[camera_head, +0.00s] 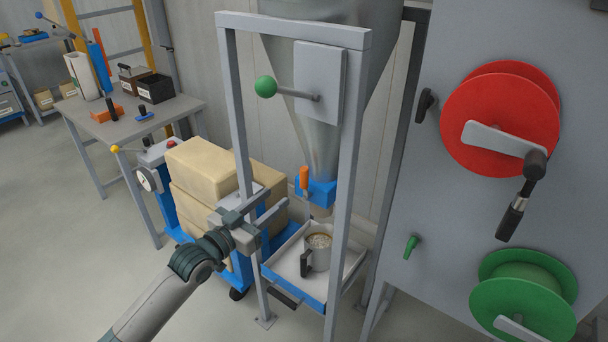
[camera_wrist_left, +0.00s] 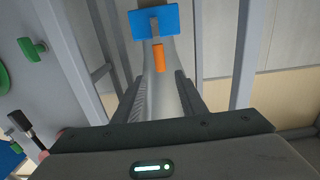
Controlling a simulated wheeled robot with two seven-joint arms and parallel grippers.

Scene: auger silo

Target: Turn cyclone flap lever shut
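The cyclone flap lever has an orange grip (camera_head: 304,178) that stands upright in front of the blue fitting (camera_head: 320,190) under the grey cone (camera_head: 315,130). In the left wrist view the orange grip (camera_wrist_left: 158,58) and blue fitting (camera_wrist_left: 154,22) lie ahead, in line with the space between the fingers. My left gripper (camera_head: 275,203) is open and empty, fingers apart, to the lower left of the lever by the frame's left post. It looks clear of the grip; the exact gap is hard to tell. My right gripper is not in view.
A grey metal frame (camera_head: 345,150) surrounds the cone's outlet. A green-knobbed lever (camera_head: 266,87) juts out above. Red (camera_head: 500,110) and green (camera_head: 525,296) wheels are at right. Stacked sacks (camera_head: 200,165) are behind my gripper.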

